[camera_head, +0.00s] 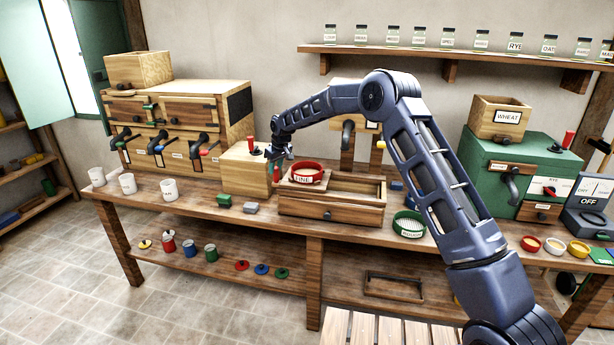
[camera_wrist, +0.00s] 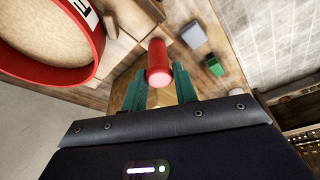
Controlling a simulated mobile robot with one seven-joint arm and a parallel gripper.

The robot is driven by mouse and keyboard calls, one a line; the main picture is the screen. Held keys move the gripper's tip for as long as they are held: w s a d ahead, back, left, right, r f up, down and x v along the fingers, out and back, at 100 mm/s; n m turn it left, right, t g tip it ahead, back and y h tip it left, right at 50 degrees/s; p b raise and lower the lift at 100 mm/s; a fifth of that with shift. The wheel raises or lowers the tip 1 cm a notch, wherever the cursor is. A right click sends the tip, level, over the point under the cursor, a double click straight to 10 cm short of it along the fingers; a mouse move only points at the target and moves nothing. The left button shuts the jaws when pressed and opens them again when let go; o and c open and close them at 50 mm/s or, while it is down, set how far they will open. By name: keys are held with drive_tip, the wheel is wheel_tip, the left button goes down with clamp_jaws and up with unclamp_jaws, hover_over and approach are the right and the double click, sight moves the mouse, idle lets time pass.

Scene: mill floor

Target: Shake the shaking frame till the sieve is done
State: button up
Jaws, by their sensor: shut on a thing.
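The red sieve (camera_head: 306,173), labelled FINE, sits on the shaking frame (camera_head: 318,187) above a wooden box with a drawer. Part of the sieve's red rim (camera_wrist: 82,75) shows at the left of the wrist view. The frame's red handle (camera_wrist: 157,62) stands between the green fingers of my gripper (camera_wrist: 157,88), which is shut on it. In the head view my gripper (camera_head: 278,160) is at the left end of the frame, left of the sieve.
A green sieve (camera_head: 409,224) lies on the bench to the right. White cups (camera_head: 170,189) stand at the left. The green mill (camera_head: 510,165) is at the right.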

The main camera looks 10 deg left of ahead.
drive_tip(key=o, duration=0.9)
drive_tip(key=shift+s+a, duration=0.1)
drive_tip(key=shift+a, duration=0.05)
drive_tip(key=shift+o, duration=0.2)
drive_tip(key=shift+r, duration=4.5)
